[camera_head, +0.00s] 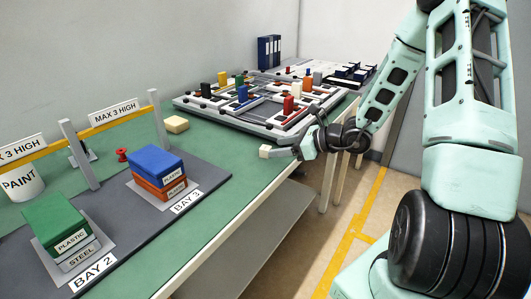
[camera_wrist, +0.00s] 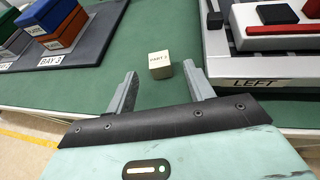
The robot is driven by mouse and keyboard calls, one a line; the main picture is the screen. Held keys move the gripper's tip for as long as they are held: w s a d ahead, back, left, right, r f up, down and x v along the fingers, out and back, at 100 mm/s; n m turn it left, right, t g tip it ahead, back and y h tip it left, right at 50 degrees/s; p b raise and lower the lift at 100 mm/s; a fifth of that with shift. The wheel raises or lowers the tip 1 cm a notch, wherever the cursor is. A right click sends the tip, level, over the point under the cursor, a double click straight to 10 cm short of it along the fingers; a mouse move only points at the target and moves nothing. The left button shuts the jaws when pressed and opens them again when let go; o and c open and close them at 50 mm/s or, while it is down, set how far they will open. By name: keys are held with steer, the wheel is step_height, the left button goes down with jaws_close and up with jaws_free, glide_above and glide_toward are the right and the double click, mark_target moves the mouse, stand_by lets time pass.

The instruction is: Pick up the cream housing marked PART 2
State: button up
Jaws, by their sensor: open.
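A small cream housing (camera_head: 264,152) sits on the green bench top near its right edge, just off the tips of my gripper (camera_head: 280,152). In the wrist view the cream housing (camera_wrist: 160,68) lies ahead, centred between the open, empty fingers (camera_wrist: 161,74). Its label starts with PART; the number is too small to read surely. A second, larger-looking cream block (camera_head: 176,124) stands further back on the bench, left of the white board; no marking is readable on it.
The white board (camera_head: 190,104) with coloured blocks lies behind; its corner marked LEFT (camera_wrist: 255,84) is right of the fingers in the wrist view. Bay 3's stacked blue (camera_head: 155,161) and orange boxes stand left. Green bench around the near housing is clear.

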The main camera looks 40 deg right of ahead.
mark_target(270, 148)
steer(key=x, duration=0.3)
steer(key=shift+w+a+f, duration=0.1)
steer(key=shift+w+a, duration=0.05)
steer(key=shift+w, duration=0.05)
steer(key=c, duration=1)
steer(key=shift+c, duration=0.2)
